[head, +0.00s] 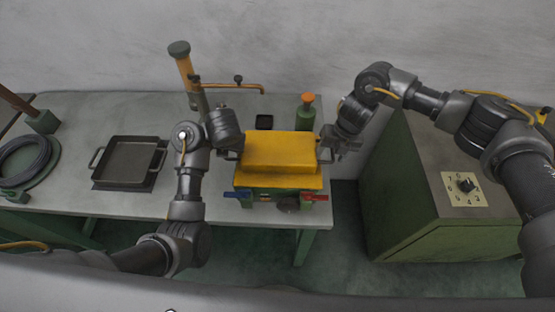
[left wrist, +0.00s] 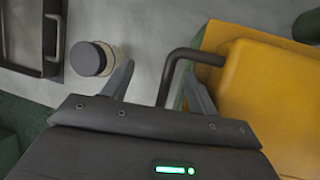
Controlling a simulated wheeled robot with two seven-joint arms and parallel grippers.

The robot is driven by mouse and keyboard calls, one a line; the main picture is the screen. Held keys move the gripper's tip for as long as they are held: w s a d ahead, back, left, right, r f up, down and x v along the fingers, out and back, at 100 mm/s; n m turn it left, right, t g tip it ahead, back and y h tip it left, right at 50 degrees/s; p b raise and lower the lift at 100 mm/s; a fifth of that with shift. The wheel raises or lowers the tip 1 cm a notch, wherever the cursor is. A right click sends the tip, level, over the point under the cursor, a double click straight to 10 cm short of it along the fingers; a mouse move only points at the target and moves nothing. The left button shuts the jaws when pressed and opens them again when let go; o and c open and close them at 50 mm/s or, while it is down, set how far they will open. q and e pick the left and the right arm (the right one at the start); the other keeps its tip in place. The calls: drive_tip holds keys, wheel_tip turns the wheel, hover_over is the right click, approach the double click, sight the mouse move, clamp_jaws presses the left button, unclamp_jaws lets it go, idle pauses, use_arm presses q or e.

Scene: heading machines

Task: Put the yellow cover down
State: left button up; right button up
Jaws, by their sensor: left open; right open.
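The yellow cover (head: 280,150) sits level on top of the green machine (head: 262,194) at the right end of the table. It has a dark handle at each side. My left gripper (head: 230,153) is at the cover's left side, mostly hidden behind its own wrist in the head view. In the left wrist view its fingers (left wrist: 160,90) are spread, with the cover's bent dark handle (left wrist: 172,75) between them and a gap to the left finger. My right gripper (head: 335,147) is open at the cover's right handle; whether it touches the handle cannot be told.
A dark tray (head: 130,163) with handles lies left on the grey table (head: 80,208). An orange-topped green bottle (head: 306,112) stands behind the cover. Blue (head: 237,197) and red (head: 314,197) levers stick out in front. A green cabinet (head: 400,200) with a numbered dial stands right, across a gap.

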use_arm(q)
drive_tip(key=shift+d, duration=0.3)
use_arm(e)
drive_tip(key=r, duration=0.7)
drive_tip(key=shift+d, duration=0.35)
use_arm(q)
drive_tip(key=shift+a, duration=0.1)
use_arm(e)
drive_tip(key=shift+d+r, duration=0.25)
drive_tip(key=shift+r, duration=0.2)
drive_tip(key=shift+w, duration=0.1)
